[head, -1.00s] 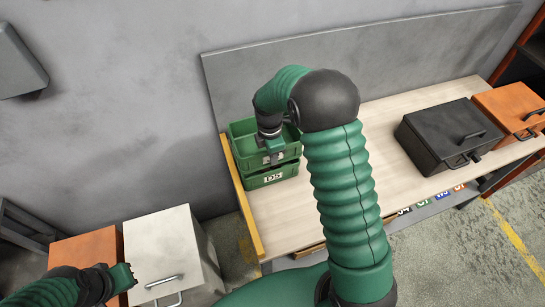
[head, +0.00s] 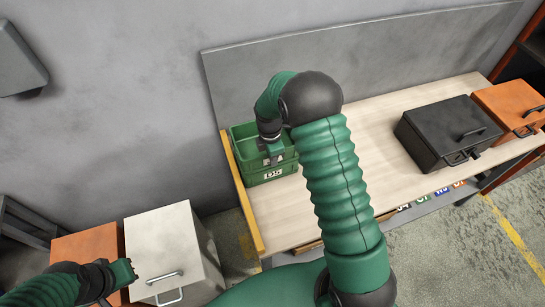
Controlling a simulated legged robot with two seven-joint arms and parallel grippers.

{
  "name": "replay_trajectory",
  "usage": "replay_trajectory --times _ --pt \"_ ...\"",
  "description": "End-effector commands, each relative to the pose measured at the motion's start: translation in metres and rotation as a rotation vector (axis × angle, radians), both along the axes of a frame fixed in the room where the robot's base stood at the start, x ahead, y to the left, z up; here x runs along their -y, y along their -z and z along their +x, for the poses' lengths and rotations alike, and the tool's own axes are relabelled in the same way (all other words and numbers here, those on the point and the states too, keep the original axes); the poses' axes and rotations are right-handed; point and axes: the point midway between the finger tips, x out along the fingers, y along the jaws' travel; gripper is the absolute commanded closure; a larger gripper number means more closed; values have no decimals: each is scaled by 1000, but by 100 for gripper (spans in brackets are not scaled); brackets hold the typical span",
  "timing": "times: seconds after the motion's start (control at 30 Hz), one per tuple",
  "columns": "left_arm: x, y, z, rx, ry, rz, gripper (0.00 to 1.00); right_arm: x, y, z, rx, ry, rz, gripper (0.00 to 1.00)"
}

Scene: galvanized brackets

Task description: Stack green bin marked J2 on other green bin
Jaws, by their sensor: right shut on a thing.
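A green bin (head: 248,146) is at the left end of the workbench, with its open top facing up. My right gripper (head: 271,156) is shut on this bin's near wall. A second green bin (head: 272,176) is directly below it, showing mostly as a lower front wall with a white label. The label is too small to read surely, and I cannot pick out the J2 mark. The two bins look close together, with no clear gap between them. My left gripper (head: 124,271) is at the lower left, away from the bins; its jaw opening is unclear.
The workbench (head: 390,125) has a yellow left edge strip (head: 243,195) beside the bins and a grey back panel (head: 370,65). A black case (head: 445,132) and an orange case (head: 512,108) stand at its right. White (head: 168,245) and orange (head: 85,248) boxes are at the lower left.

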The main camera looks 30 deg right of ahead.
Motion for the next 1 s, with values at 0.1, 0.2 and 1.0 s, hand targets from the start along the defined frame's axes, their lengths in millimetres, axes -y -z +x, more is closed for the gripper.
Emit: replay_trajectory --times 0.1,0.2,1.0 --pt "0 0 0 0 0 0 100 0 0 0 0 0 0 89" --pt "0 0 0 0 0 0 100 0 0 0 0 0 0 75" --pt "0 9 0 0 0 0 100 -4 -102 2 6 1 -1 72"
